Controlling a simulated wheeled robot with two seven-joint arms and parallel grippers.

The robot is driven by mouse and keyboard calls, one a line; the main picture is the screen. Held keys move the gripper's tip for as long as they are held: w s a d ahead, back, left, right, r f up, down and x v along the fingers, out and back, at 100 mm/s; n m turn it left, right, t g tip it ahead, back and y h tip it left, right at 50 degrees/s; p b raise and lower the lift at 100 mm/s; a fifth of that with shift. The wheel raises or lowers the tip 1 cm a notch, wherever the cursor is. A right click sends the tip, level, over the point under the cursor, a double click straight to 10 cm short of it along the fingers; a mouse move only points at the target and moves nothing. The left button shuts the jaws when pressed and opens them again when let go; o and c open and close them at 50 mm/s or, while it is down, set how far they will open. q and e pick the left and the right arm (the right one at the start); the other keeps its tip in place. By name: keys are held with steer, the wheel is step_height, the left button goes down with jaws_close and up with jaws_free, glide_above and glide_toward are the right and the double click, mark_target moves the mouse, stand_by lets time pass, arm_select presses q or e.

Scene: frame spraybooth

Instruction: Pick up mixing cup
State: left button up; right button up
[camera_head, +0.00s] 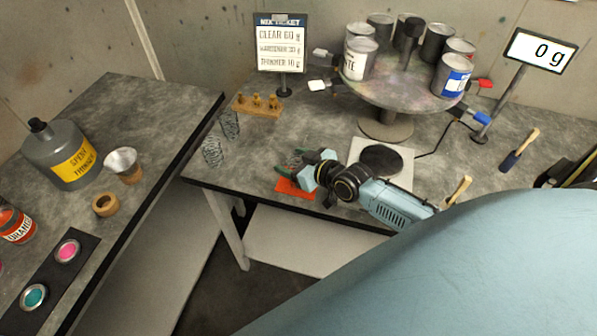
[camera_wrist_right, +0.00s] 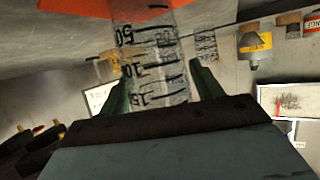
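A clear mixing cup (camera_wrist_right: 155,60) with black graduation marks fills the middle of the right wrist view, against an orange mat. My right gripper (camera_wrist_right: 160,80) has its two green fingers on either side of this cup. The fingers look apart, with a small gap at the right one; contact is hard to judge. In the head view my right gripper (camera_head: 296,166) is low over the orange mat (camera_head: 292,188) at the table's front edge, and the cup there is mostly hidden. My left gripper is not in view.
Two clear patterned cups (camera_head: 212,150) stand left of the gripper, near a wooden block (camera_head: 257,105). A scale (camera_head: 382,160) lies to the right, below a round stand (camera_head: 400,95) of cans. A thinner bottle (camera_head: 60,155) stands on the left table.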

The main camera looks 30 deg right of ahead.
steer(key=c, duration=0.7)
steer(key=shift+r, duration=0.1)
steer(key=shift+c, duration=0.2)
